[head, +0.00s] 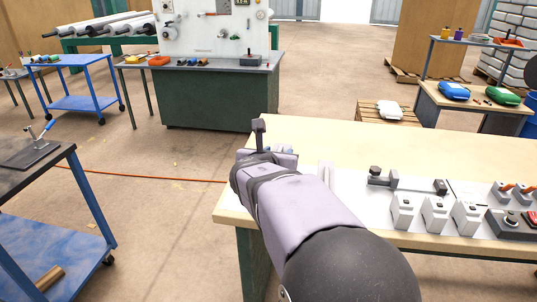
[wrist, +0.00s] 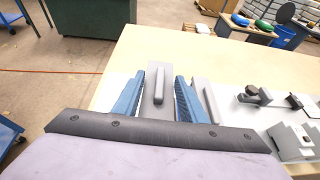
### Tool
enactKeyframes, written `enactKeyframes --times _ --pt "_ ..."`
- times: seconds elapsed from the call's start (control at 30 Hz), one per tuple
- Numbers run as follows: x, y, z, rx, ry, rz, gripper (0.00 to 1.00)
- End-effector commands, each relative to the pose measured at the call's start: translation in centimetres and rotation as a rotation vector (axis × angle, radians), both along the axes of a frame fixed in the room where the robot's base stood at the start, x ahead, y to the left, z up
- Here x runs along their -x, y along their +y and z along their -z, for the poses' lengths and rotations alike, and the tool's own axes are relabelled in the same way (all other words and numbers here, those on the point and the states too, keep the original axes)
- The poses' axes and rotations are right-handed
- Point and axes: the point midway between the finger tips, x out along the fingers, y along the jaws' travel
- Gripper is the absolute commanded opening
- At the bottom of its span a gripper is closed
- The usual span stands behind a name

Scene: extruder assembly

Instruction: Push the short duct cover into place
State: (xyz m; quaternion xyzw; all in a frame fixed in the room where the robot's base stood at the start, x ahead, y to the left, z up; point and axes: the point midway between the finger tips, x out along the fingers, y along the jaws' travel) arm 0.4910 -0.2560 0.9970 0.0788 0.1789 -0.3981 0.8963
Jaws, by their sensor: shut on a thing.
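My gripper (wrist: 158,84) has two blue fingers, with a narrow grey piece between them that looks like the short duct cover (wrist: 156,86). The gripper is shut on this piece, at the left end of the wooden table. A longer grey strip, perhaps a duct (wrist: 206,100), lies just right of the fingers in the wrist view; it also shows in the head view (head: 326,184). In the head view my arm hides most of the gripper (head: 282,151) and the cover. I cannot tell whether the cover touches anything below it.
On the white board to the right are a grey bracket with a dark knob (head: 405,183), several grey-white blocks (head: 434,212) and a dark box with a red button (head: 515,222). The wooden table (head: 330,140) is clear at the back. Its left edge is close to my gripper.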

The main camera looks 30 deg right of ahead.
Motion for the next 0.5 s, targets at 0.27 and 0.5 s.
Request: enactKeyframes --times 0.27,0.5 --pt "5.3 -6.1 -2.6 0.001 -0.001 0.123 0.16" --pt "6.5 -6.9 -1.9 0.000 0.001 0.056 0.16"
